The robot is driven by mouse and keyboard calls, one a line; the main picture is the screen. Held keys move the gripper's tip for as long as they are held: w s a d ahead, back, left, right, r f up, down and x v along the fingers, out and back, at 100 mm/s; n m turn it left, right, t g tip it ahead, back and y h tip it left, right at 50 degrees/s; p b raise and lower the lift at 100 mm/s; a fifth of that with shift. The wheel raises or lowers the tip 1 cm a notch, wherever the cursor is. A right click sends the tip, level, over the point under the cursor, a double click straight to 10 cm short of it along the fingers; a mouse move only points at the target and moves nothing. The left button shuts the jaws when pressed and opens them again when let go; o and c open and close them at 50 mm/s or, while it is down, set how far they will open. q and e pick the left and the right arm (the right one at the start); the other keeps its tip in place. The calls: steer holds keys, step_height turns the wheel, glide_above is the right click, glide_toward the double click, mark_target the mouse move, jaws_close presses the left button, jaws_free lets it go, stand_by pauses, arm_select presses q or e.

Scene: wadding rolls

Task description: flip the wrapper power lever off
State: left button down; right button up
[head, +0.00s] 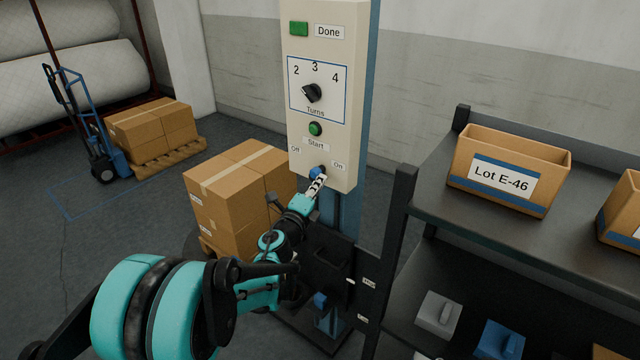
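The wrapper's cream control box (349,100) stands on a blue post. At its bottom is the power lever (316,173), with a blue handle between the label "Off" on the left and "On" on the right. My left gripper (317,184) reaches up from below, its fingertips at the lever's handle and partly covering it. I cannot tell which way the lever is tilted, or whether the fingers are closed on it. My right gripper is not in view.
Above the lever are a green start button (316,129), a black turns dial (312,93) and a green "Done" lamp (299,29). Stacked cartons (225,200) stand left of the post. A dark shelf (545,215) with a "Lot E-46" bin (510,150) stands right.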

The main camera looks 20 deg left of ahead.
mark_target(313, 173)
arm_select(q)
steer(key=shift+w+a+r+n+p, duration=0.15)
steer(key=shift+a+r+n+p, duration=0.3)
steer(key=shift+r+p, duration=0.1)
steer(key=shift+w+a+r+n+p, duration=0.15)
steer(key=shift+a+r+n+p, duration=0.25)
steer(key=shift+r+p, duration=0.15)
steer(key=shift+a+r, duration=0.15)
steer(key=shift+a, duration=0.05)
steer(key=shift+w+a+r+n+g+p, duration=0.15)
steer(key=shift+w+a+n+g+p, duration=0.2)
steer(key=shift+a+n, duration=0.55)
steer(key=shift+w+a+r+n+g+p, duration=0.15)
steer(key=shift+w+a+n+g+p, duration=0.3)
steer(key=shift+n, duration=0.6)
steer(key=shift+w+a+r+n+g+p, duration=0.15)
steer(key=shift+a+n+p, duration=0.3)
steer(key=shift+a+n, duration=0.5)
steer(key=shift+r, duration=0.15)
